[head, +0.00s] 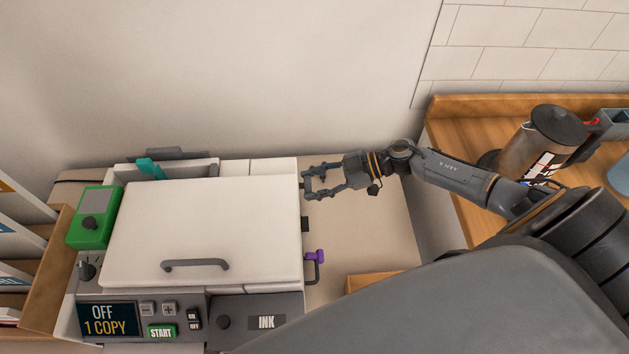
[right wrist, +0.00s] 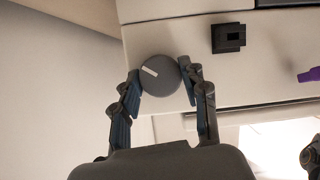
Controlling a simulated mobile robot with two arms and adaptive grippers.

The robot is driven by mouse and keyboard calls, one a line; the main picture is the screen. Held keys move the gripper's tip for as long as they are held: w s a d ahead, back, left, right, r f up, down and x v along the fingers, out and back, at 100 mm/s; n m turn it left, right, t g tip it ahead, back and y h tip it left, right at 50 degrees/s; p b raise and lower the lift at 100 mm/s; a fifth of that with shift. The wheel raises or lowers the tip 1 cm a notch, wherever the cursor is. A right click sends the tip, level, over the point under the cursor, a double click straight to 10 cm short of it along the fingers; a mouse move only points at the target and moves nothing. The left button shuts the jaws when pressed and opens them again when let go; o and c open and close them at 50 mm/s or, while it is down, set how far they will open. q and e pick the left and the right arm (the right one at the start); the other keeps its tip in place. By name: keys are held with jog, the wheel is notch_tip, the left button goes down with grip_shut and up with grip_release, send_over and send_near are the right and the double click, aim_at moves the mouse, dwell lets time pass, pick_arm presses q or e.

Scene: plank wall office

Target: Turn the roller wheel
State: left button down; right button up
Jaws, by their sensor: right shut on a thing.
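The roller wheel (right wrist: 160,75) is a dark grey round knob with a white mark, on the side of the copier (head: 200,230). In the right wrist view its mark points to the upper left. My right gripper (head: 308,184) is at the copier's right side, towards the back. The right wrist view shows its two fingers on either side of the wheel, shut on it. In the head view the wheel is hard to make out behind the fingers. My left gripper is not in view.
A purple-tipped lever (head: 316,257) and a black socket (right wrist: 228,38) are on the same copier side. The display (head: 108,319) reads OFF, 1 COPY. A green box with a knob (head: 95,217) sits at left. A wooden counter (head: 470,215) with a coffee pot (head: 545,140) stands at right.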

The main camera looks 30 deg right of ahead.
jog(key=shift+s+a+f+n+t+h, duration=0.15)
jog(key=shift+n+t+h, duration=0.1)
jog(key=shift+n+t, duration=0.8)
jog(key=shift+s+d+n+t+h, duration=0.1)
jog(key=shift+n+t+h, duration=0.15)
jog(key=shift+n+t, duration=0.8)
jog(key=shift+n+g, duration=0.3)
jog(key=shift+n, duration=0.3)
jog(key=o, duration=1.1)
jog(key=shift+o, duration=0.2)
jog(key=v, duration=1.2)
jog(key=shift+s+a, duration=0.1)
